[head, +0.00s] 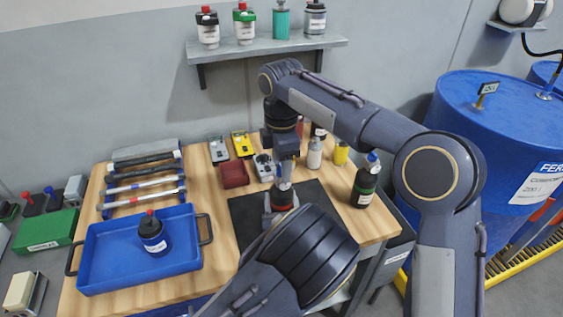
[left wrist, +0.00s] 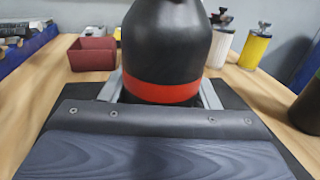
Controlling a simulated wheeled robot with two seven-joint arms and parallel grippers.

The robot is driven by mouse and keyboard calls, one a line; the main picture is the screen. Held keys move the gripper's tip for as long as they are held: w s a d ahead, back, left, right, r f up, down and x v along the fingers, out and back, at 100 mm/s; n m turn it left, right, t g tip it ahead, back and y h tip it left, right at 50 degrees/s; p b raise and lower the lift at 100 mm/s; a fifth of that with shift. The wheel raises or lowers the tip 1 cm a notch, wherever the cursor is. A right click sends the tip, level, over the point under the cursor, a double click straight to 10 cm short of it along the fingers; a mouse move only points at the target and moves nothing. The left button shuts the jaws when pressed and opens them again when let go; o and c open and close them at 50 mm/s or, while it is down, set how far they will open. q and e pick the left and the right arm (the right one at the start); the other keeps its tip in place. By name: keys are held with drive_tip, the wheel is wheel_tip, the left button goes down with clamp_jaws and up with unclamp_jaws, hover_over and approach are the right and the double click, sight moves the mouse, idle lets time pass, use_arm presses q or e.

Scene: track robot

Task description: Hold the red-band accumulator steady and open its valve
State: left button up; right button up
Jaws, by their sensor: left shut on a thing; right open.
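The red-band accumulator (head: 283,200) stands on a dark mat (head: 314,195) on the wooden bench, partly hidden by my arms. In the left wrist view the accumulator (left wrist: 165,50) is a dark, upright bottle shape with a red band low down. My left gripper (left wrist: 160,88) is shut on it, a grey finger on each side near the band. In the head view my left forearm hides most of that gripper. My right gripper (head: 284,178) is open and points down from above at the accumulator's top. The valve is hidden there, and I cannot tell whether the fingers touch it.
A blue tray (head: 110,275) holding a dark bottle (head: 153,236) is at left, below a rack of bars (head: 143,180). A dark red box (head: 233,174), a yellow meter (head: 242,144) and a dark green bottle (head: 364,185) stand nearby. Blue drums (head: 500,125) are at right.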

drive_tip(key=c, duration=1)
drive_tip(key=m, duration=0.4)
drive_tip(key=shift+m, duration=0.4)
drive_tip(key=m, duration=0.4)
drive_tip(key=shift+m, duration=0.3)
drive_tip(key=m, duration=0.4)
drive_tip(key=shift+m, duration=2.2)
